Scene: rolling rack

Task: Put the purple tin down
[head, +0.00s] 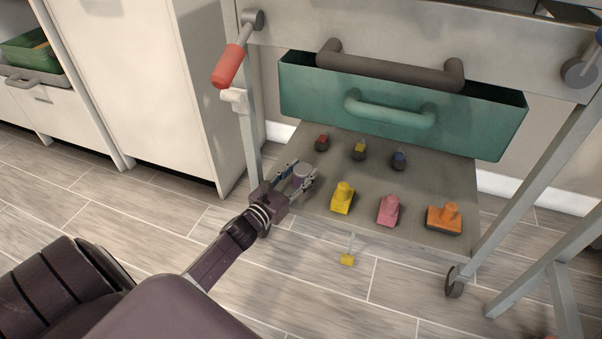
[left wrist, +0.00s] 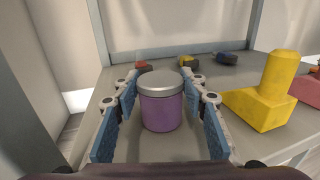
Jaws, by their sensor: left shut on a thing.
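The purple tin (left wrist: 161,112) has a grey lid and stands upright between the blue-padded fingers of my left gripper (left wrist: 160,95). In the head view, my left gripper (head: 302,177) is at the left front corner of the rack's low grey shelf (head: 435,180), shut on the tin (head: 301,173). The tin is over the shelf's left part; I cannot tell whether its base touches the shelf. My right gripper is not in view.
Yellow (head: 342,198), pink (head: 388,211) and orange (head: 444,218) knobbed blocks stand along the shelf's front. Small red (head: 321,143), yellow (head: 359,150) and blue (head: 399,159) pieces sit behind. A green drawer (head: 400,108) hangs above. A rack post (head: 252,145) rises at left.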

